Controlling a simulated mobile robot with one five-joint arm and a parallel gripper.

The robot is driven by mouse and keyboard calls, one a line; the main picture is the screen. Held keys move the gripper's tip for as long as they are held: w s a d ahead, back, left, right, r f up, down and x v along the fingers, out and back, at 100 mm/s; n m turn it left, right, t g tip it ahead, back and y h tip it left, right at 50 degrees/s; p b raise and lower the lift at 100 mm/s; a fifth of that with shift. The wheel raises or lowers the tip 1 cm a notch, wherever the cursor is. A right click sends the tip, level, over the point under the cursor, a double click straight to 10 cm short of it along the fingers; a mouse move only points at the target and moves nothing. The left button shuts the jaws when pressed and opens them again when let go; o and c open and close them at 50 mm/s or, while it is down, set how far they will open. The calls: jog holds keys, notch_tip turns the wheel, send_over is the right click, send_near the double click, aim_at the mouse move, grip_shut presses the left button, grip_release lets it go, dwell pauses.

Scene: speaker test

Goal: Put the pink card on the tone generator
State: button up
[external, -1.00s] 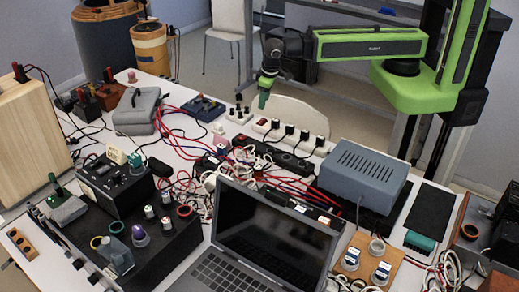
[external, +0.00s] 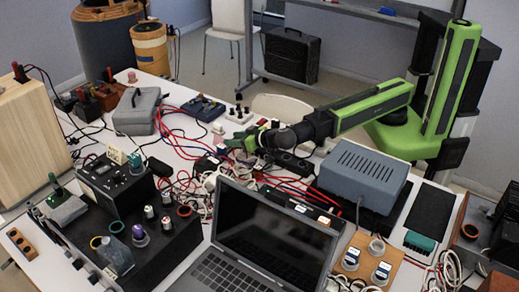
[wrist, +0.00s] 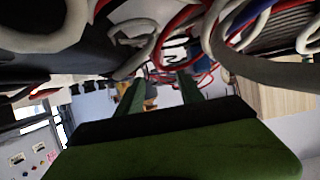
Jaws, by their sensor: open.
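A small pinkish piece (external: 219,140), which may be the pink card, shows among the cables near the table's middle; it is partly hidden and hard to make out. My gripper (external: 238,142) is low over the cables, just right of it, with its fingers pointing left. In the wrist view my two green fingers (wrist: 160,92) stand apart with no held thing visible between them.
Red, white and black cables (external: 185,182) crowd the table's middle. An open laptop (external: 265,235) stands in front, and a grey vented box (external: 363,175) stands right of my gripper. A grey case (external: 136,110) and a blue switch box (external: 203,108) are behind.

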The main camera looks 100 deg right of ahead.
aim_at(222, 138)
jog(key=b+x, duration=0.2)
jog(key=x, duration=0.5)
jog(key=shift+w+d+f+b, duration=0.15)
jog(key=shift+b, duration=0.25)
grip_shut()
